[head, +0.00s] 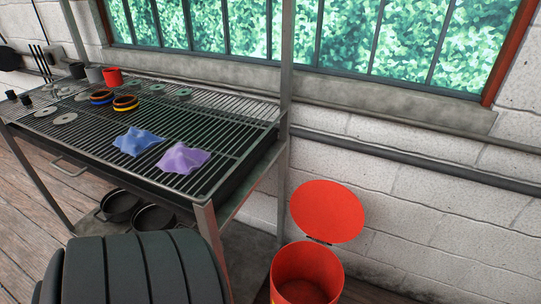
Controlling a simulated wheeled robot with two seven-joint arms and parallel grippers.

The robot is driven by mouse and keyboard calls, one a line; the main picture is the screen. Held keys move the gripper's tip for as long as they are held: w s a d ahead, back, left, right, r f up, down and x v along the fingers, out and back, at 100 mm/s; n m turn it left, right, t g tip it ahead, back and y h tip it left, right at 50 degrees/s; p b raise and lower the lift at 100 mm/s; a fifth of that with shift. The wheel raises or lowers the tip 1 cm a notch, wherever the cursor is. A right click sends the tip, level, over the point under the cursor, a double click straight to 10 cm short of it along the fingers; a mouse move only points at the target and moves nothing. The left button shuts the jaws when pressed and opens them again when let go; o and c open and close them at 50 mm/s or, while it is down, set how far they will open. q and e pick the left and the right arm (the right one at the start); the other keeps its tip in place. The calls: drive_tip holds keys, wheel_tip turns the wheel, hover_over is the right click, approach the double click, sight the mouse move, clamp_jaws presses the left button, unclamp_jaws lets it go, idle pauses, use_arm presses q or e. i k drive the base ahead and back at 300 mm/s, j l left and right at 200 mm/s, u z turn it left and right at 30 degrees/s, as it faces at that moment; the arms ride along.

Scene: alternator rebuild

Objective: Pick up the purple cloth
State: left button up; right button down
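The purple cloth (183,158) lies crumpled on the slatted metal top of the workbench (214,150), near its right front corner. A blue cloth (137,141) lies just to its left, close beside it. Nothing covers the purple cloth, and it is in plain sight. Neither of my grippers is in the head view.
Coils with coloured bands (125,103), flat metal rings and a red cup (113,77) stand farther back on the bench. A metal post (287,80) rises at its right end. A red bin (307,275) with a raised lid (327,211) stands right of the bench.

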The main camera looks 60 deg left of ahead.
sight(180, 159)
drive_tip(key=u, duration=2.55)
drive_tip(key=i+j+z, duration=0.1)
drive_tip(key=j+z, duration=0.25)
drive_tip(key=j, duration=0.15)
drive_tip(key=j+z, duration=0.4)
drive_tip(key=i+j, duration=0.05)
drive_tip(key=j, duration=0.05)
